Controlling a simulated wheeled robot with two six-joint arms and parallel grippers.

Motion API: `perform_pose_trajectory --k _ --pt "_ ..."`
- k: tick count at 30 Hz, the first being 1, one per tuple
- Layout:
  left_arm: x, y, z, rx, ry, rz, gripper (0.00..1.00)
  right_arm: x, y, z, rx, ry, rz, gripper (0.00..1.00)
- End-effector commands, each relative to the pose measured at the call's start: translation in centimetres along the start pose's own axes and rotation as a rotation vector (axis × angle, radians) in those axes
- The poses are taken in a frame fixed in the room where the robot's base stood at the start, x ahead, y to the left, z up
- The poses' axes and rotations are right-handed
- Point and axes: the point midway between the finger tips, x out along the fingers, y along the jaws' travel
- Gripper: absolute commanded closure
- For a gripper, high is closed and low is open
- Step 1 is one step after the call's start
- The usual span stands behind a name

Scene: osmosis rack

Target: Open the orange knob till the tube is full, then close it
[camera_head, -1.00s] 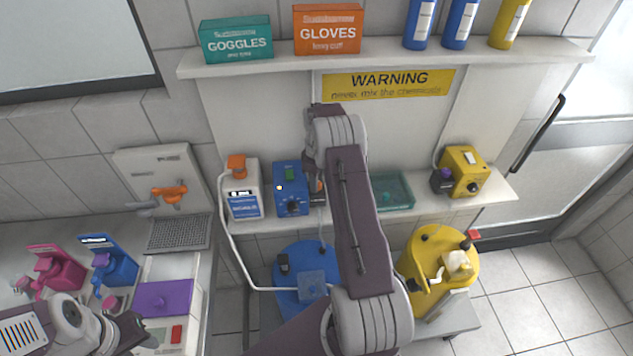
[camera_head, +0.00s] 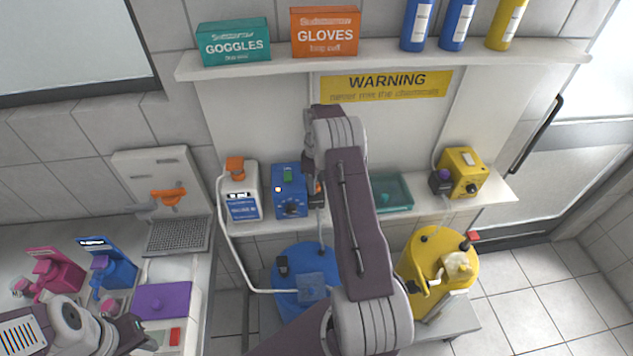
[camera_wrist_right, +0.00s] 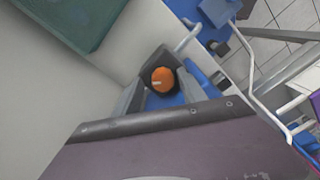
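The orange knob (camera_wrist_right: 162,80) shows in the right wrist view, framed by dark and grey parts at the end of my right gripper (camera_wrist_right: 160,90). In the head view only a small orange patch of it shows, just right of the blue device (camera_head: 289,192). My right gripper (camera_head: 316,192) is there, largely hidden by its own arm. Its fingers look apart on either side of the knob; contact is not clear. A thin pale tube (camera_head: 321,228) runs down below the gripper; its fill level cannot be read. My left gripper (camera_head: 143,337) hangs low at the left, its opening unclear.
An orange-capped white container (camera_head: 243,190) stands left of the blue device. A teal tray (camera_head: 392,192) and a yellow device (camera_head: 460,173) are to the right. A blue tank (camera_head: 290,258) and a yellow tank (camera_head: 418,257) stand below. The upper shelf (camera_head: 380,55) holds boxes and bottles.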

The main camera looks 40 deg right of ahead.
Motion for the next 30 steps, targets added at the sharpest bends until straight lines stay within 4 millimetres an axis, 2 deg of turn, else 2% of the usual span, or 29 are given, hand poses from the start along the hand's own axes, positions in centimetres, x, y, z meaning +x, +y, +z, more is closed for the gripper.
perform_pose_trajectory --k 14,17,26,28,30 --pt "0.0 0.0 0.0 0.0 0.0 0.0 0.64 0.3 -0.3 0.0 -0.038 -0.003 -0.009 0.48" --pt "-0.2 0.0 0.0 0.0 0.0 0.0 0.64 0.2 -0.3 0.0 -0.158 -0.002 -0.009 0.48" --pt "-1.8 0.0 -0.2 0.0 0.0 0.0 0.64 0.0 -0.3 0.1 -0.761 -0.001 -0.009 0.48" --pt "-0.4 0.0 -0.1 0.0 0.001 0.0 0.64 -0.9 -0.1 -0.1 -0.8 0.002 0.0 0.48" --pt "0.3 0.0 0.0 0.0 0.0 0.0 0.64 -2.6 0.0 -0.1 -0.797 0.002 0.001 0.48"
